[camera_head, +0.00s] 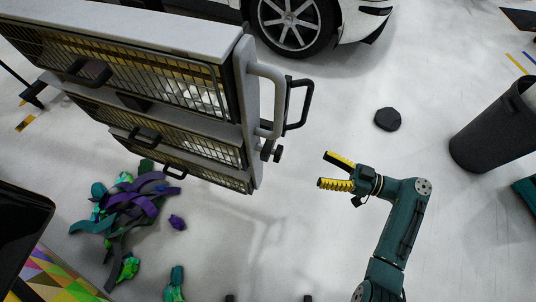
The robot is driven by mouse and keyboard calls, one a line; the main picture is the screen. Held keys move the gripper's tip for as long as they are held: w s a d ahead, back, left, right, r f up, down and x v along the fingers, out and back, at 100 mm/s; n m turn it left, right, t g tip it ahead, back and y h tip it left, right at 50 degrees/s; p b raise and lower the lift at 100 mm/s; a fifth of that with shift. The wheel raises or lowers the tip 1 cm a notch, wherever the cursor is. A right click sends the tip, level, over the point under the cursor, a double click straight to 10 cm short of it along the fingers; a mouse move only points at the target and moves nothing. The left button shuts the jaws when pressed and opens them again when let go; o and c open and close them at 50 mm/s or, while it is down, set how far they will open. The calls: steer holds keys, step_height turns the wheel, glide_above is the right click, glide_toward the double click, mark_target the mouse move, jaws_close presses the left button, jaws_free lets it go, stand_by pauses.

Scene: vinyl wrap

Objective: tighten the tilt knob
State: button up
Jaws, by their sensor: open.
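A dark knob (277,154), likely the tilt knob, sticks out from the lower right side of a large grey heater frame with barred lamp panels (190,90). My gripper (331,170) is to the right of the knob and a little below it in the picture. Its yellow-and-black fingers are spread and point left toward the frame. Nothing is between the fingers, and a clear gap shows between them and the knob. The back of the knob, where it meets the frame, is partly hidden.
A grey bar handle (270,98) and a black handle (300,104) jut out just above the knob. A dark bin (495,130) stands at right, and a dark octagonal object (388,119) lies on the floor. Purple and green scraps (130,205) lie below the heater. A white car (355,20) stands behind.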

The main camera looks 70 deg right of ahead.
mark_target(281, 155)
steer(key=w+b, duration=0.1)
steer(key=w, duration=0.3)
steer(key=w+b, duration=0.1)
steer(key=w, duration=0.4)
steer(key=w+b, duration=0.1)
steer(key=w, duration=0.3)
steer(key=shift+w+a+f, duration=0.1)
steer(key=shift+w+a, duration=0.15)
steer(key=shift+a, duration=0.05)
steer(key=shift+w, duration=0.5)
steer(key=shift+c, duration=0.3)
steer(key=c, duration=1.1)
steer(key=shift+c, duration=0.2)
